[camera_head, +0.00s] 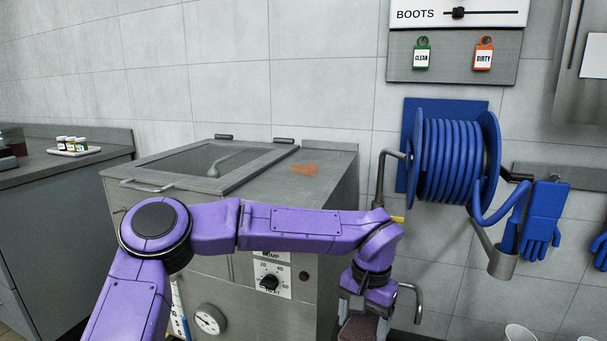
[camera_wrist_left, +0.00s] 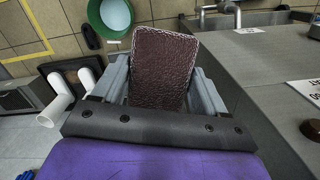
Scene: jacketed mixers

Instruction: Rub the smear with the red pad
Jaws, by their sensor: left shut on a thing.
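The smear (camera_head: 305,169) is an orange-brown patch on the flat steel top of the mixer (camera_head: 330,165), right of its lid. My left gripper (camera_head: 366,312) hangs low at the mixer's right front, below the level of the smear. It is shut on a dark red-brown textured pad (camera_head: 357,328), partly cut off by the bottom edge. In the left wrist view the pad (camera_wrist_left: 164,70) stands out between the two grey fingers of the left gripper (camera_wrist_left: 162,88). My right gripper is not in view.
The mixer's lid (camera_head: 205,163) has a front handle (camera_head: 147,187). A bent pipe (camera_head: 381,178) rises at its right side, near a blue hose reel (camera_head: 447,158). Blue gloves (camera_head: 542,220) hang farther right. A counter (camera_head: 75,168) with small jars stands left.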

